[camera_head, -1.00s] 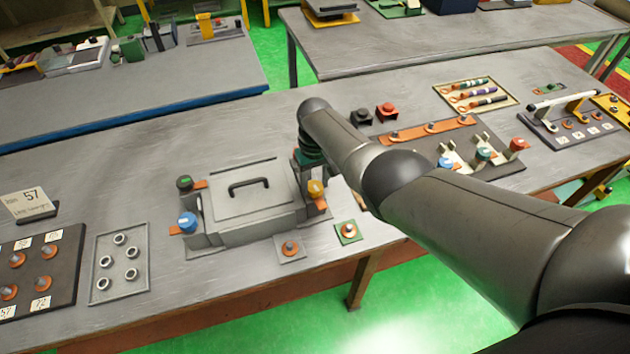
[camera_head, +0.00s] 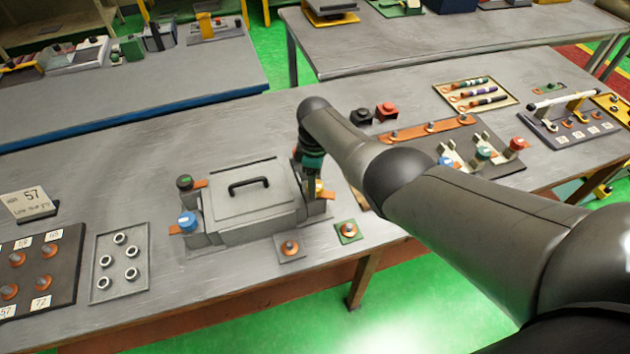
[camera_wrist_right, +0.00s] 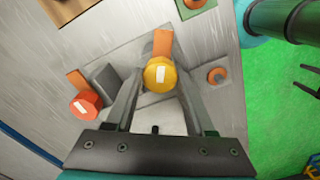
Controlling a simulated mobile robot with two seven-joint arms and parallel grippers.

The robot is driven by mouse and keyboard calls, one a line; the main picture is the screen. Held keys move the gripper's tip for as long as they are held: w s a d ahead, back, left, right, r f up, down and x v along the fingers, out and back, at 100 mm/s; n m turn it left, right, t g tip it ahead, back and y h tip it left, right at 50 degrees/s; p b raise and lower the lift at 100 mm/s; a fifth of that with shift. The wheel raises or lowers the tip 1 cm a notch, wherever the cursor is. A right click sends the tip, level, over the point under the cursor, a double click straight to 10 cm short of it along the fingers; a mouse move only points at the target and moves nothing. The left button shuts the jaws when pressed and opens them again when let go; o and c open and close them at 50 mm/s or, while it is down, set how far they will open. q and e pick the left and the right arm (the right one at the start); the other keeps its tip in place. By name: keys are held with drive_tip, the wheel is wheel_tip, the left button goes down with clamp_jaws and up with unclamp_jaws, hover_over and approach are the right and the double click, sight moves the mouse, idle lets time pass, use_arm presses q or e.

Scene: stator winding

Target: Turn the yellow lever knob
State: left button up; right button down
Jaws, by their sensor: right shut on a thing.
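The yellow lever knob (camera_head: 319,187) sits at the right front corner of a grey box (camera_head: 250,213) with a black handle. In the head view my gripper partly covers it. In the right wrist view the yellow knob (camera_wrist_right: 160,75) has a white mark on top and an orange lever strip running from it. My right gripper (camera_head: 316,184) points down over this corner. In the wrist view its two fingers stand on either side of the knob, and it is shut on it. My left gripper is not in view.
A blue knob (camera_head: 187,221) and a green-marked dark knob (camera_head: 185,182) are on the box's left side. A red knob (camera_wrist_right: 86,105) is close to my fingers in the wrist view. Two small plates with orange rings, one grey (camera_head: 284,256) and one green (camera_head: 354,239), lie in front.

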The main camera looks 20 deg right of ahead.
drive_tip(key=n, duration=0.5)
drive_tip(key=shift+s+f, duration=0.25)
drive_tip(key=shift+f, duration=0.05)
drive_tip(key=shift+n, duration=0.3)
drive_tip(key=c, duration=0.7)
unclamp_jaws()
drive_tip(key=o, duration=0.4)
drive_tip(key=shift+w, duration=0.2)
drive_tip(key=shift+r, duration=0.15)
